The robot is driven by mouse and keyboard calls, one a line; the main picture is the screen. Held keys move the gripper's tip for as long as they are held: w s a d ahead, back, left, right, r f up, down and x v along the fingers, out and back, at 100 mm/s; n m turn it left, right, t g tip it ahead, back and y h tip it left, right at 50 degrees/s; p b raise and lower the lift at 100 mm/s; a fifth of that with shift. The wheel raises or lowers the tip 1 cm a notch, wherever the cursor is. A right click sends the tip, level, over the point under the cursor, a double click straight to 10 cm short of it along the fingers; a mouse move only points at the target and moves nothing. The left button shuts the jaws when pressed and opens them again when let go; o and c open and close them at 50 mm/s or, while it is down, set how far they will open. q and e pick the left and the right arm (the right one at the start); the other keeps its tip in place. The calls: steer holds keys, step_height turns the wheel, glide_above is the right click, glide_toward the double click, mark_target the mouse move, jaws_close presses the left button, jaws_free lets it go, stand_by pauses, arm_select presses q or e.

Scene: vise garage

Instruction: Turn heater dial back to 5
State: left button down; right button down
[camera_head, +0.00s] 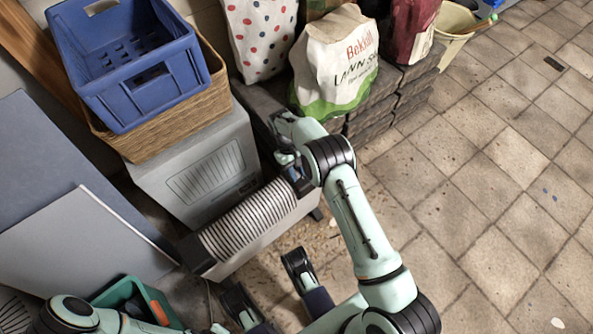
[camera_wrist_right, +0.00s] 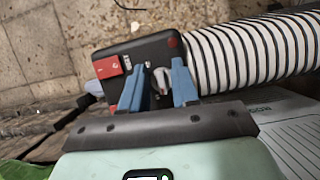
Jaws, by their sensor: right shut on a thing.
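The heater (camera_head: 248,221) stands on the floor in the head view, a long body with pale ribs and dark ends. My right gripper (camera_head: 291,165) reaches down to its far upper end, which my arm partly covers. In the right wrist view the heater's black control panel (camera_wrist_right: 113,67) has a red switch. The pale dial (camera_wrist_right: 161,82) sits between the blue fingers of my right gripper (camera_wrist_right: 158,72), which is shut on it. The dial's pointer and numbers are too small to read.
A grey box-like unit (camera_head: 203,170) stands close behind the heater, under a wicker basket (camera_head: 185,118) and a blue crate (camera_head: 130,92). A lawn bag (camera_head: 335,62) rests on dark stacked blocks.

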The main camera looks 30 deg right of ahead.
steer(key=n+h, duration=0.1)
steer(key=n, duration=0.2)
steer(key=shift+n+t+h+p, duration=0.3)
steer(key=shift+n+h, duration=0.1)
steer(key=shift+n, duration=0.4)
steer(key=n+t+h+p, duration=0.1)
steer(key=n, duration=0.3)
steer(key=shift+w+d+n, duration=0.1)
steer(key=shift+n, duration=0.2)
steer(key=n+p, duration=0.1)
steer(key=n, duration=0.1)
steer(key=n+t+h+p, duration=0.1)
steer(key=n, duration=0.1)
steer(key=shift+n+t, duration=0.3)
arm_select(q)
steer(key=w+d+r+t+p, duration=0.1)
steer(key=w+r+t, duration=0.2)
steer(key=w+r, duration=0.3)
steer(key=shift+w+d+r+m+t+p, duration=0.15)
steer(key=shift+w+r+m+t+p, duration=0.2)
steer(key=shift+w, duration=1.7)
arm_select(e)
steer(key=shift+w+n+t, duration=0.1)
steer(key=shift+n+t, duration=0.4)
steer(key=shift+n, duration=0.8)
steer(key=shift+w+n+t, duration=0.1)
steer(key=shift+n+t, duration=0.4)
steer(key=shift+n, duration=0.8)
